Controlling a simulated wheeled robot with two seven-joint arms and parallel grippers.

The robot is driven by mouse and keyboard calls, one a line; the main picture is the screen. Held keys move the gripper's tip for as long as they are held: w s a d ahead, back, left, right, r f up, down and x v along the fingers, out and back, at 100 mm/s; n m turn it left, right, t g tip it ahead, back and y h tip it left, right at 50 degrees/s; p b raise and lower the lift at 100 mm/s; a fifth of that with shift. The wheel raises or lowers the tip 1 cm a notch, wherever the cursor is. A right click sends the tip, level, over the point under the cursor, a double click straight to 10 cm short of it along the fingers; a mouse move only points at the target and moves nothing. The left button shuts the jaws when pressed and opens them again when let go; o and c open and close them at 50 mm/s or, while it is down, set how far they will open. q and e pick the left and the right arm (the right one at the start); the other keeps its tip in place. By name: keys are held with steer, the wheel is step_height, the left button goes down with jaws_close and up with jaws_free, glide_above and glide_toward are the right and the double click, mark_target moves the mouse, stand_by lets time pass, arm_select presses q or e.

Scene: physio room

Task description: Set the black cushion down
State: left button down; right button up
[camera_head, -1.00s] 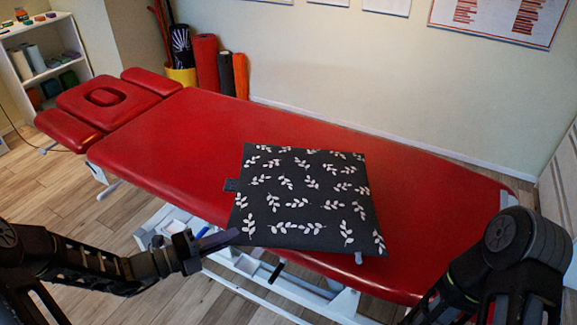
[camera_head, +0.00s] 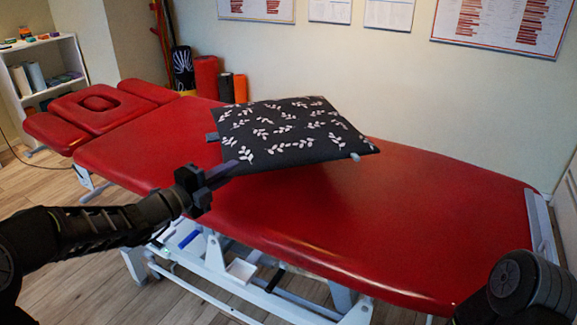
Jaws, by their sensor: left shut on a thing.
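The black cushion (camera_head: 287,141) with white leaf sprigs shows over the middle of the red treatment table (camera_head: 420,222). It is tilted and seems raised off the table top, at least at its right side. My left gripper (camera_head: 222,174) is shut on the cushion's near left corner; the fingertips are partly hidden there. Small grey tabs show on the cushion's left edge and near right edge. Of my right arm only a dark link shows at the lower right; its gripper is out of view.
The table's right half and near side are bare. Its headrest (camera_head: 95,106) is at the far left. Rolled mats (camera_head: 206,76) stand upright behind the table by the wall. A white shelf (camera_head: 45,68) stands at the back left.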

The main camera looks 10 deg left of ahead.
arm_select(q)
steer(key=b, duration=0.2)
glide_above(234, 214)
steer(key=shift+f, duration=2.55)
step_height(234, 214, down, 5)
steer(key=shift+w+r+b, duration=0.1)
steer(key=shift+r+b, duration=0.1)
steer(key=shift+b, duration=0.55)
steer(key=shift+f, duration=0.2)
steer(key=c, duration=2)
jaws_free()
steer(key=shift+f, duration=0.15)
steer(key=shift+o, duration=0.9)
